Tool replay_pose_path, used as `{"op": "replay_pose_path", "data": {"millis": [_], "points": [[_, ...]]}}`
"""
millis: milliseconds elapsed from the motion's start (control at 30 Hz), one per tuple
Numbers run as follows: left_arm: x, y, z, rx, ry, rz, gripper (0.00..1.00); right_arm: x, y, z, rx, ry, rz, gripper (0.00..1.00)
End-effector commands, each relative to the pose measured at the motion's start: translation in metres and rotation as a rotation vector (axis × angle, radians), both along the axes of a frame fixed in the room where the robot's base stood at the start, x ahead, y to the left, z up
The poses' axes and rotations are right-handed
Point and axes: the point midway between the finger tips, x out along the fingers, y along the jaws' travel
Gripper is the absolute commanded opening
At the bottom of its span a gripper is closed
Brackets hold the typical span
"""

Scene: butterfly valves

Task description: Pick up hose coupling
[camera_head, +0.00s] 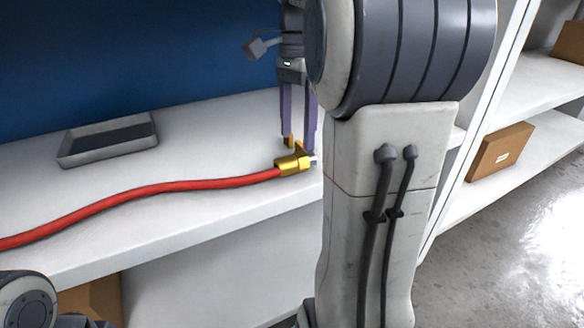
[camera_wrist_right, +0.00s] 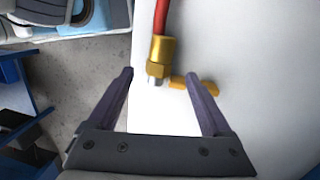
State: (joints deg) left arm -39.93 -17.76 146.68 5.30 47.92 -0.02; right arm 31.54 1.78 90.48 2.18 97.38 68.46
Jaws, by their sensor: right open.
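The hose coupling (camera_head: 292,164) is a gold fitting with a silver end on a red hose (camera_head: 150,189). It lies on the white bench at its right part. In the right wrist view the coupling (camera_wrist_right: 161,56) is ahead of the fingertips, between the lines of the two fingers, with a yellow lever (camera_wrist_right: 194,88) beside it. My right gripper (camera_head: 298,140) points down just above and behind the coupling, open and empty. In the right wrist view its two purple fingers (camera_wrist_right: 162,77) are apart. My right arm hides what lies right of it. My left gripper is not seen.
A shallow grey tray (camera_head: 108,140) lies at the back left of the white bench (camera_head: 215,125), before a blue wall. A shelf with cardboard boxes (camera_head: 500,152) stands at the right. The bench between tray and hose is clear.

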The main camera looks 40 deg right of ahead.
Motion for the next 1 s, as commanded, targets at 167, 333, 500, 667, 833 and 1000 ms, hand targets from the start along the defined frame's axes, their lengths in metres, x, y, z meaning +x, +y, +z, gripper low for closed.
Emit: {"op": "replay_pose_path", "data": {"millis": [167, 333, 500, 667, 833, 1000], "points": [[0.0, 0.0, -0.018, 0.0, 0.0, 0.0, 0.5, -0.001, 0.003, -0.017, 0.0, -0.001, 0.004, 0.84], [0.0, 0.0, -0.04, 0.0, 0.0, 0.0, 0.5, -0.005, 0.006, -0.039, 0.0, -0.001, 0.003, 0.84], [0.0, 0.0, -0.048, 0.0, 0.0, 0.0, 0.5, -0.007, 0.008, -0.051, 0.0, -0.001, 0.002, 0.84], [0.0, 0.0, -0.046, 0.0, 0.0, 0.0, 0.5, -0.008, 0.007, -0.049, 0.0, -0.001, 0.001, 0.84], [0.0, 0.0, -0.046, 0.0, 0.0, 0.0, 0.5, -0.008, 0.007, -0.049, 0.0, -0.001, 0.001, 0.38], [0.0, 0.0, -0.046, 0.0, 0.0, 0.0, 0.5, -0.008, 0.007, -0.049, 0.0, -0.002, 0.001, 0.0]]}}
